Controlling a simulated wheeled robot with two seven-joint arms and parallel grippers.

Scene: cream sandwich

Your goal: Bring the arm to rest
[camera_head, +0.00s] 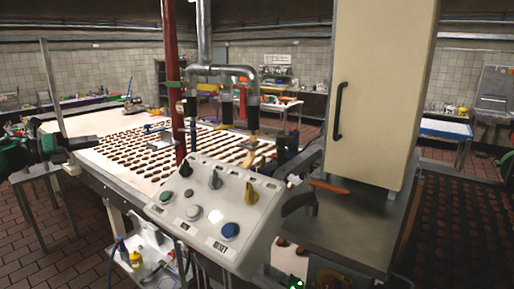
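A white slanted control panel (215,213) with several coloured buttons and knobs stands in the middle foreground. Behind it a long pale conveyor (110,125) carries rows of brown biscuits (140,155). I cannot clearly pick out my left gripper among the dark parts low in the view, and its fingers cannot be made out. My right gripper is not seen. No held object can be made out.
A tall cream cabinet (378,90) with a dark handle stands at the right on a grey metal base (350,235). A dark biscuit-covered belt (460,225) lies at far right. A small trolley (150,262) holds bottles. Brown tiled floor (60,235) shows at left.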

